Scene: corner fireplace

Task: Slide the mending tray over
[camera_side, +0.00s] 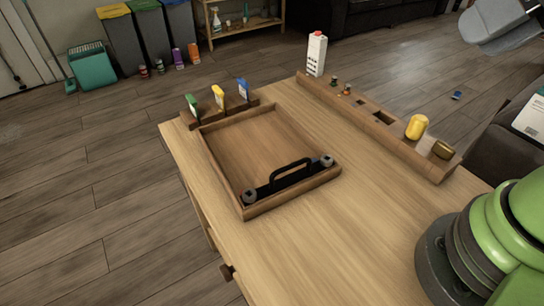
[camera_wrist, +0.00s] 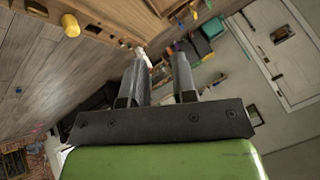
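The mending tray (camera_side: 262,148) is a shallow wooden tray lying flat on the wooden table (camera_side: 330,235). It looks empty inside. A black bar handle (camera_side: 291,174) with a round grey knob at each end is fixed along its near side. In the wrist view, the two grey fingers of my gripper (camera_wrist: 160,66) stand apart with nothing between them. My gripper is away from the tray. The side view does not show its fingertips, only parts of my arm at the right. I cannot clearly make out the tray in the wrist view.
A long slotted wooden rail (camera_side: 395,140) lies at the right, holding a yellow cylinder (camera_side: 417,127) and small items. A white carton (camera_side: 316,54) stands at its far end. Bare table lies between tray and rail.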

